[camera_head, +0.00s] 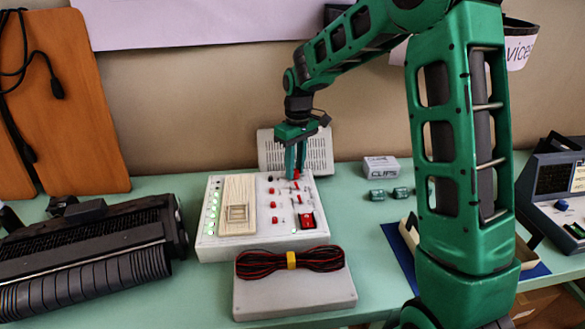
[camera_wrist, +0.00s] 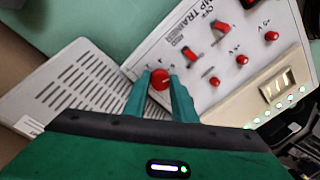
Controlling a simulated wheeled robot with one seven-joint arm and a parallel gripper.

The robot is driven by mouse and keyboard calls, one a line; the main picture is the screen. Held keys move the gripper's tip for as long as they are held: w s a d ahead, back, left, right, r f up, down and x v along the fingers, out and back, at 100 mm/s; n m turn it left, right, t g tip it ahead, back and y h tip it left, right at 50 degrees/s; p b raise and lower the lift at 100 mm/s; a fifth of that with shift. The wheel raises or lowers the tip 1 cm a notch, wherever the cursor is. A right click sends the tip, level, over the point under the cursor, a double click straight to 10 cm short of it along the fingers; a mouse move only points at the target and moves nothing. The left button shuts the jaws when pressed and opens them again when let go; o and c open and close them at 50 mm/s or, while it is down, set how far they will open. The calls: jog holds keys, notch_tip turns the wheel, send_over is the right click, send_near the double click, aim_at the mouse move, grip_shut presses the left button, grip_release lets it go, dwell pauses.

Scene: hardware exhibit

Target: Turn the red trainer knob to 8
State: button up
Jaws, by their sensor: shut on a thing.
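The white trainer board (camera_head: 263,243) stands on the green table, with a wooden-coloured breadboard area and several red controls on its face. In the wrist view the trainer's panel (camera_wrist: 228,62) shows printed lettering that reads partly as "TRAINER". The red trainer knob (camera_wrist: 160,79) is at the panel's edge, between my two green fingers. My gripper (camera_wrist: 162,92) is shut on this knob; in the head view my gripper (camera_head: 295,172) reaches down to the trainer's back right part. The fingers mostly hide the knob in the head view. The number it points to cannot be read.
A grey vented box (camera_head: 318,150) stands right behind the trainer. A grey case with red-black cable (camera_head: 295,293) lies in front. A black ribbed device (camera_head: 90,262) is at left. A clips box (camera_head: 381,168) and small green blocks (camera_head: 377,195) sit at right.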

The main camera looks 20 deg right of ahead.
aim_at(296, 170)
jog(key=m, duration=0.5)
jog(key=shift+r, duration=0.1)
jog(key=shift+w+m, duration=0.1)
jog(key=shift+m, duration=0.2)
dwell(0.4)
jog(key=o, duration=1)
jog(key=shift+o, duration=0.2)
notch_tip(296, 170, up, 11)
jog(key=shift+d+f, duration=0.2)
jog(key=shift+d, duration=0.05)
